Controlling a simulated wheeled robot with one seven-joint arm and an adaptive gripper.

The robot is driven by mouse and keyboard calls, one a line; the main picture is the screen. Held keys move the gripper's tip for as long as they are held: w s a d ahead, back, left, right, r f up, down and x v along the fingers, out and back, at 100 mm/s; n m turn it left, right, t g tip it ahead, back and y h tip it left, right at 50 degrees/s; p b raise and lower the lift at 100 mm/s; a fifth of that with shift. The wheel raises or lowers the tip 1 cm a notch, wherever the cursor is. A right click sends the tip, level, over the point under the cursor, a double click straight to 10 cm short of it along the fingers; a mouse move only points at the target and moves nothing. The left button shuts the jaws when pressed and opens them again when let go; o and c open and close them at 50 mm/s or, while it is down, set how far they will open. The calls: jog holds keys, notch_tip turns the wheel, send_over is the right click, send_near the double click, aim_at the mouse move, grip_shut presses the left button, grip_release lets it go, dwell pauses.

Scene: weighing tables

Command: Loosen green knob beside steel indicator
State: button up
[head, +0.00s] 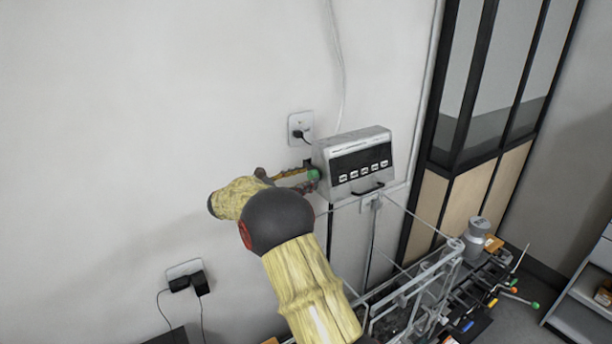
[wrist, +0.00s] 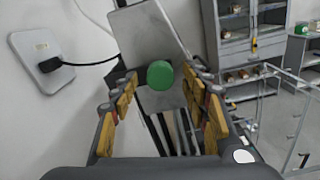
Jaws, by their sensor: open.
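The steel indicator (head: 358,160) is a box on the wall with a dark display and a row of buttons. The round green knob (head: 313,175) is on its left side. In the wrist view the green knob (wrist: 160,75) stands out from the indicator's grey side face (wrist: 149,35). My gripper (head: 300,178) is at the knob, with its fingers pointing to the indicator. In the wrist view my gripper (wrist: 157,85) is open, one finger on each side of the knob, with visible gaps. No contact with the knob shows.
A wall socket with a black plug (head: 300,127) is above my gripper; it also shows in the wrist view (wrist: 45,62). A clear-walled frame (head: 410,290) and a grey weight (head: 477,232) stand below right.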

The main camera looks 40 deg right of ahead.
jog(key=shift+d, duration=0.35)
jog(key=shift+c, duration=0.3)
jog(key=c, duration=1.1)
